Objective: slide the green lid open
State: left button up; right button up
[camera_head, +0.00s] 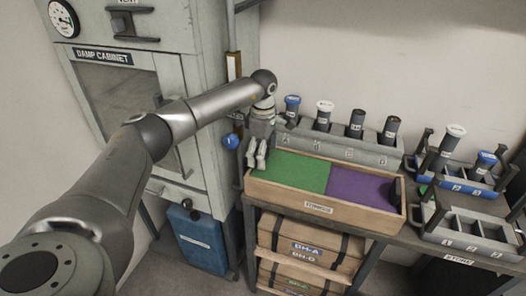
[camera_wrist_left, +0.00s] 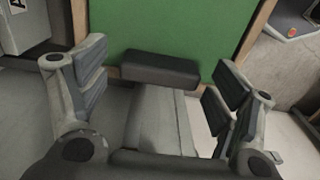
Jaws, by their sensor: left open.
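The green lid (camera_head: 300,171) covers the left half of a wooden box (camera_head: 318,204) on the bench, beside a purple panel (camera_head: 357,189). My left gripper (camera_head: 257,158) is at the left end of the green lid. In the left wrist view the green lid (camera_wrist_left: 180,28) fills the upper middle, and a dark block (camera_wrist_left: 160,69), apparently its handle, lies at its near edge. My left gripper (camera_wrist_left: 158,100) is open, its fingers on either side of and short of this block. In the head view the gripper hides that end. My right gripper is not in view.
A rack (camera_head: 345,146) with several capped cylinders stands behind the box. More racks (camera_head: 470,232) stand at the right. A grey cabinet (camera_head: 135,95) is at the left. Wooden crates (camera_head: 305,252) are under the bench, and a blue bin (camera_head: 196,242) is on the floor.

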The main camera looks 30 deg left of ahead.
aim_at(320, 175)
pick_arm(q)
jog(key=c, duration=1.5)
jog(key=shift+o, duration=0.2)
jog(key=w+d, duration=0.1)
jog(key=d, duration=0.5)
jog(key=w+d+b, duration=0.1)
jog(key=d, duration=0.4)
jog(key=w+d+b, duration=0.1)
jog(key=w+d, duration=0.1)
jog(key=d, duration=0.4)
jog(key=shift+w+d, duration=0.1)
jog(key=shift+d, duration=0.2)
jog(key=o, duration=1.5)
jog(key=shift+c, duration=0.2)
jog(key=shift+a, duration=0.1)
jog(key=shift+r, duration=0.1)
notch_tip(320, 175, up, 12)
